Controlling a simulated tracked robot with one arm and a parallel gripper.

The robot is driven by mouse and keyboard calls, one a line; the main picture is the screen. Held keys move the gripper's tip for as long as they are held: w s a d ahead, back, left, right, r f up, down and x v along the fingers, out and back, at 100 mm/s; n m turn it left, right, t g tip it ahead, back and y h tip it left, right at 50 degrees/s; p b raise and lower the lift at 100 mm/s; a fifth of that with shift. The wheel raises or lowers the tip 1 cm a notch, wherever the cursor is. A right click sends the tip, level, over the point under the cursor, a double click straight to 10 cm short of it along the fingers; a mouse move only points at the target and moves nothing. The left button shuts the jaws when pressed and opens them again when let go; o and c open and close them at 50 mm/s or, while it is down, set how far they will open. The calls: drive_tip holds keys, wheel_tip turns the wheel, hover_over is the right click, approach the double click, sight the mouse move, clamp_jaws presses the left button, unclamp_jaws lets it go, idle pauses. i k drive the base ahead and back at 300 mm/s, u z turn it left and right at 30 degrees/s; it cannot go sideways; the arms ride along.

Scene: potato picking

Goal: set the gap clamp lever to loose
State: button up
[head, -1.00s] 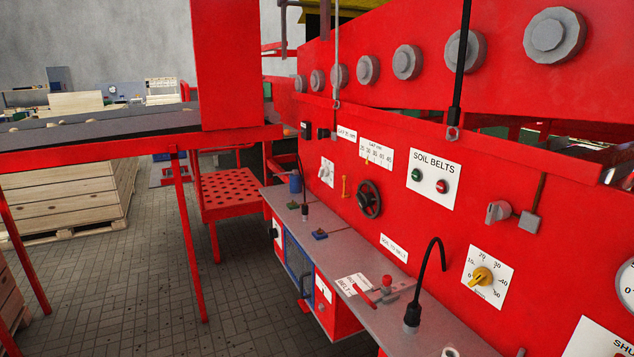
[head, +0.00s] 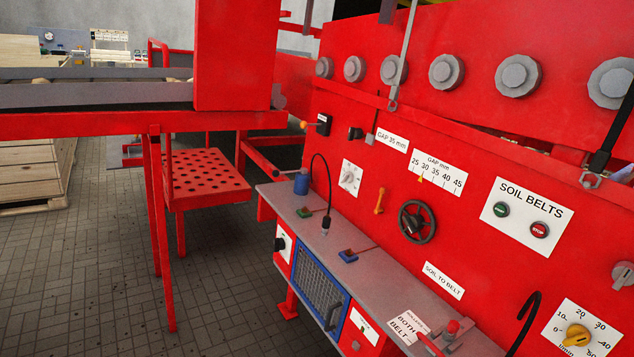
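A small orange-yellow lever (head: 379,201) sits on the red machine panel, left of a dark handwheel (head: 416,221). I take it for the gap clamp lever; no label naming it is readable. It stands nearly upright, leaning slightly to the right at the top. Above the handwheel is a white gap scale (head: 437,172) marked 25 to 45 mm, with an orange pointer near 30. A "GAP 35 mm" sign (head: 392,142) is at its upper left. My gripper is not in view.
A grey shelf (head: 375,282) juts out below the panel, holding a blue jar (head: 301,183), a bent black lamp (head: 325,222) and a red toggle clamp (head: 452,328). A red perforated step (head: 208,178) stands left. Tiled floor (head: 110,270) is clear at lower left.

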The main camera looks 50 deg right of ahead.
sight(378, 210)
drive_tip(key=z, duration=0.1)
drive_tip(key=i, duration=1.25)
drive_tip(key=z, duration=0.95)
drive_tip(key=i, duration=0.7)
drive_tip(key=z, duration=0.5)
